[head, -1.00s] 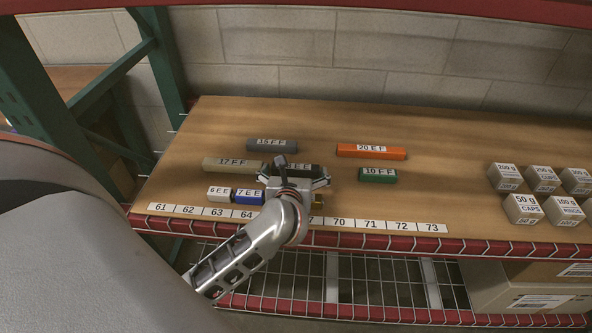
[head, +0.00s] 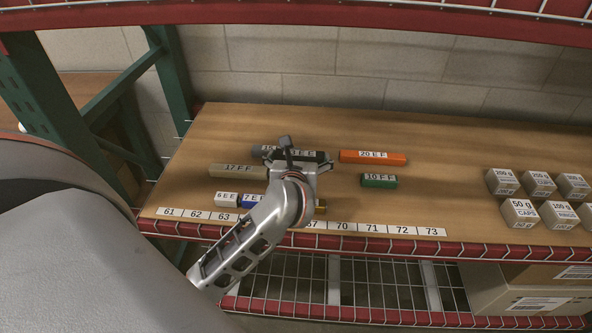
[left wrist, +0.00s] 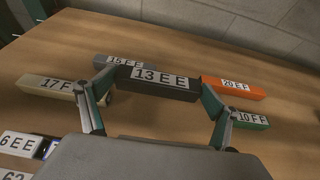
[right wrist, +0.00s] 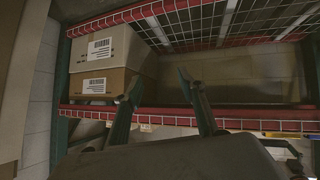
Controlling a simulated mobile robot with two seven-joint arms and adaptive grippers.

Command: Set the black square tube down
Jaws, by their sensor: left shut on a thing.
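The black square tube labelled 13 EE (left wrist: 157,83) is held lengthwise between the fingers of my left gripper (left wrist: 155,92). In the head view the tube (head: 309,156) is partly hidden behind my left gripper (head: 291,165). It overlaps the grey 15 EE tube (head: 263,151) from the head. I cannot tell whether its underside touches the wooden shelf (head: 430,200). My right gripper (right wrist: 163,100) shows only in the right wrist view, with its fingers apart and nothing between them.
A tan 17 FF tube (head: 236,171), a white 6 EE piece (head: 226,199) and a blue 7 EE piece (head: 252,201) lie left. Grey boxes (head: 519,213) stand right.

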